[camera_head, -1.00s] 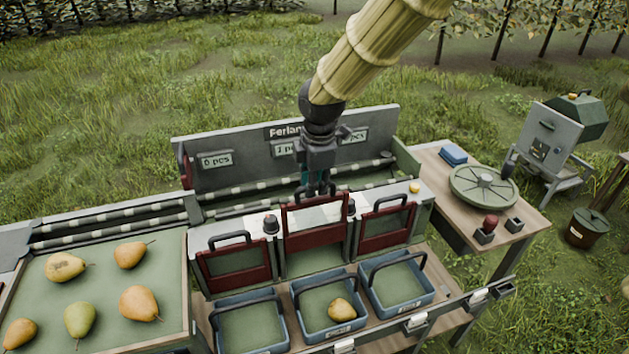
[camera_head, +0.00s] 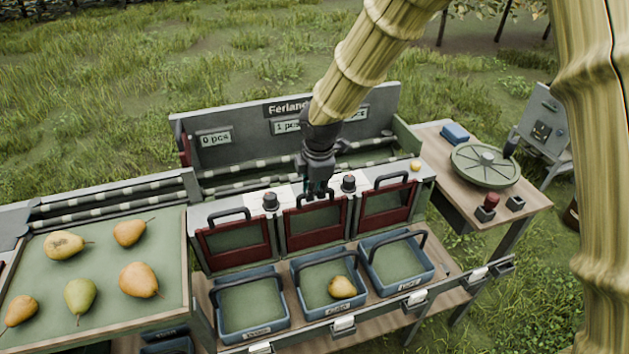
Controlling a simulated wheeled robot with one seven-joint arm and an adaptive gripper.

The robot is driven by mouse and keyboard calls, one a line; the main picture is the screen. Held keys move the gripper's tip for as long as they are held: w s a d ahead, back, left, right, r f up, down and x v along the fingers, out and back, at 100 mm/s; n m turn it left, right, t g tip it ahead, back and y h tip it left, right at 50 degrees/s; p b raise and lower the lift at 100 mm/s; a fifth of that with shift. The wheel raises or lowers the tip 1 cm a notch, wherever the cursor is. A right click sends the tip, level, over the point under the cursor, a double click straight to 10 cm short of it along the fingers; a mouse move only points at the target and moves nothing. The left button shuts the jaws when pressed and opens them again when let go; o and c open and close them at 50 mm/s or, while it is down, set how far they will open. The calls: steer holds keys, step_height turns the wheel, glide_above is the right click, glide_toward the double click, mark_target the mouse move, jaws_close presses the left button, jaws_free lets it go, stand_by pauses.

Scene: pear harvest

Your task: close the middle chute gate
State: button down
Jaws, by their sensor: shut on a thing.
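The middle chute gate (camera_head: 290,242) is a dark red frame with a greenish panel. It now sits low, level with the left gate (camera_head: 207,250) and the right gate (camera_head: 411,205). My gripper (camera_head: 319,194) points down at its top edge and is shut on its handle, which the fingers mostly hide. Below it, the middle blue crate (camera_head: 312,318) holds one yellow pear (camera_head: 341,287).
The left crate (camera_head: 222,325) and right crate (camera_head: 376,282) are empty. Dark knobs (camera_head: 270,201) stand between the gates. Several pears lie on the tray (camera_head: 180,300) at left. A side table (camera_head: 440,150) with a round disc (camera_head: 485,165) stands at right.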

steer(key=shift+s+f, duration=0.1)
steer(key=shift+f, duration=0.1)
steer(key=c, duration=1.5)
jaws_free()
steer(key=shift+f, duration=0.1)
steer(key=shift+o, duration=0.2)
steer(key=shift+r, duration=0.7)
steer(key=v, duration=1)
steer(key=shift+r, duration=0.4)
steer(key=shift+s, duration=0.1)
